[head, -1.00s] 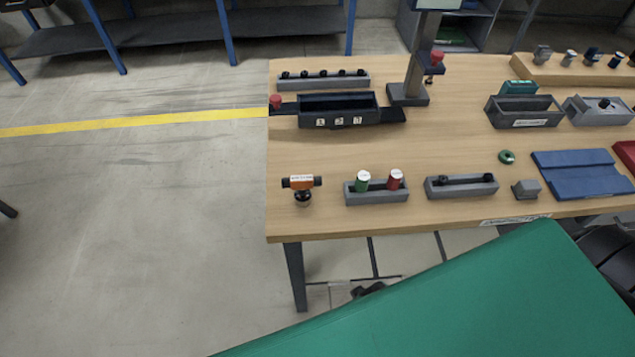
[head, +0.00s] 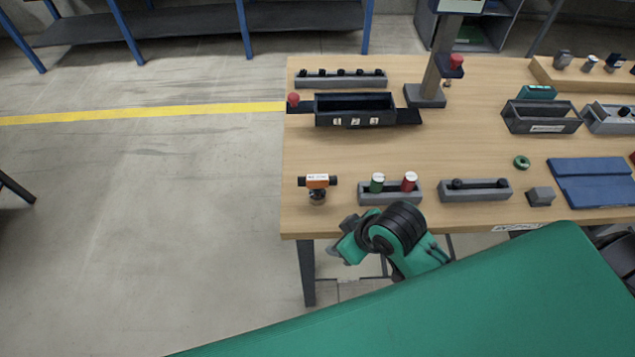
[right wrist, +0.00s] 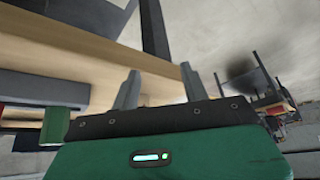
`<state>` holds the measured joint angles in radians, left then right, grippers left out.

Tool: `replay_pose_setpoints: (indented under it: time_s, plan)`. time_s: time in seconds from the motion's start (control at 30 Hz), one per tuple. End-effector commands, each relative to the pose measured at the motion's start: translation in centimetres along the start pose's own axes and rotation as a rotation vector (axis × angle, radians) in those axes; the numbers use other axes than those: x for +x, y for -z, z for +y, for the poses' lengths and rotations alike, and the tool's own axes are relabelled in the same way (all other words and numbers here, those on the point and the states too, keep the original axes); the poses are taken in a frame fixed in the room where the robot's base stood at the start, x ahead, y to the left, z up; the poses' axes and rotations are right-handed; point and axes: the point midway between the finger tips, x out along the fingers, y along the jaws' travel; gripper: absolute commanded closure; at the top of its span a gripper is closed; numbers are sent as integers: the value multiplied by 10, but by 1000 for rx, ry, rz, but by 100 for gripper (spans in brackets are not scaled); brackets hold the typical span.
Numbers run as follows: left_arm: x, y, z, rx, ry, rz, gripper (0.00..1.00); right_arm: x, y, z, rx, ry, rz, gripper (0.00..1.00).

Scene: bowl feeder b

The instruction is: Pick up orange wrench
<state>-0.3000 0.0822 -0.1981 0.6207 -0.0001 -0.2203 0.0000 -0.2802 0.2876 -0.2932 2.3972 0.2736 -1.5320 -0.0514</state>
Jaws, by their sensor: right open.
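The orange wrench (head: 318,181) appears as an orange block with black ends on a small round dark base, near the table's front left corner in the head view. I cannot make it out in the right wrist view. My right gripper (right wrist: 160,82) is open, with two grey fingers apart and nothing seen between them. In the head view my right arm is just in front of the table's front edge, nearer to me and right of the wrench, apart from it. My left gripper is not in view.
A grey holder (head: 366,197) with a green cylinder (head: 377,183) and a red cylinder (head: 409,182) stands right of the wrench. A dark numbered bin (head: 355,121) is behind. The wooden table (head: 440,148) is clear between them.

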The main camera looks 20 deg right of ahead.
Motion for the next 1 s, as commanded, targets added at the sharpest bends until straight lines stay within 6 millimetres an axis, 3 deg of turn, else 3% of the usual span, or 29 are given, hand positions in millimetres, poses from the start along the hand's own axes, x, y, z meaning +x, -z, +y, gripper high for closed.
replay_pose_setpoints:
  time_s: [0.3,0.47,0.77,1.0]
  plan:
    - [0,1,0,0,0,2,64,-5,76,-10,-316,137,79,55]
    - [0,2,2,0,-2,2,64,-12,101,-7,-470,195,71,55]
    - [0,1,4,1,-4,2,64,-34,129,20,-649,254,4,55]
    - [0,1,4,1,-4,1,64,-62,144,59,-708,274,-69,55]
